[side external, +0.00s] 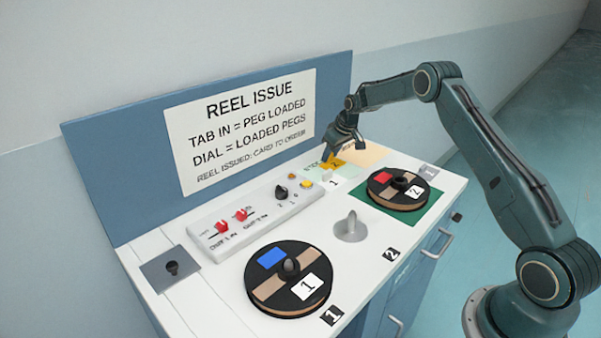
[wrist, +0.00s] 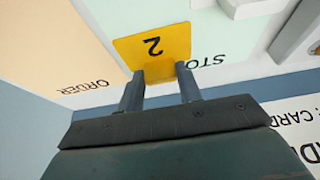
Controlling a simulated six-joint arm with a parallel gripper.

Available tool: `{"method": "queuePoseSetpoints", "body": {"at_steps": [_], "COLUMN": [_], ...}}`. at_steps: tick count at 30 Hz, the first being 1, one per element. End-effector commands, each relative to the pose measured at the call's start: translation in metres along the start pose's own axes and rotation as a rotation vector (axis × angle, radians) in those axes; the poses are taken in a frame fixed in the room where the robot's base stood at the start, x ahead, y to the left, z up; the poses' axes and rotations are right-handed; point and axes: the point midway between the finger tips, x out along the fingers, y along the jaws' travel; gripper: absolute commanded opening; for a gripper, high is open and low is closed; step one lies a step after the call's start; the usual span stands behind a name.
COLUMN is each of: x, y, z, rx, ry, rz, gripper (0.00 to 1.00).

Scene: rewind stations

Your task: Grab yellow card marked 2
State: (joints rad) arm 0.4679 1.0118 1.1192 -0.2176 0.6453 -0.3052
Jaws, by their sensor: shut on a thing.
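The yellow card marked 2 (wrist: 152,45) is between the two fingers of my gripper (wrist: 160,85) in the wrist view, with its number upside down there. My gripper is shut on the card's near edge. In the side external view the yellow card (side external: 333,163) shows at the back of the bench, below my gripper (side external: 345,153). Whether the card touches the surface under it is hard to tell.
A peach area (wrist: 60,50) lettered ORDER and a pale green area (wrist: 220,25) lettered STO, partly hidden, flank the card. The sign board (side external: 248,130) rises behind.

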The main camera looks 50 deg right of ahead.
Motion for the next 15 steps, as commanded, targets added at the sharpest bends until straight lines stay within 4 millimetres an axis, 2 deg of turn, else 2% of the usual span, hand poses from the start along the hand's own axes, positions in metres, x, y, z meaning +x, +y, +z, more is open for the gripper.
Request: {"method": "queuePoseSetpoints", "body": {"at_steps": [8,15], "x": [-0.012,-0.043], "y": [0.0,0.001], "z": [-0.006,-0.019], "rx": [-0.001,0.0], "ry": [0.002,0.004], "rz": [0.001,0.002], "gripper": [0.14,0.14]}}
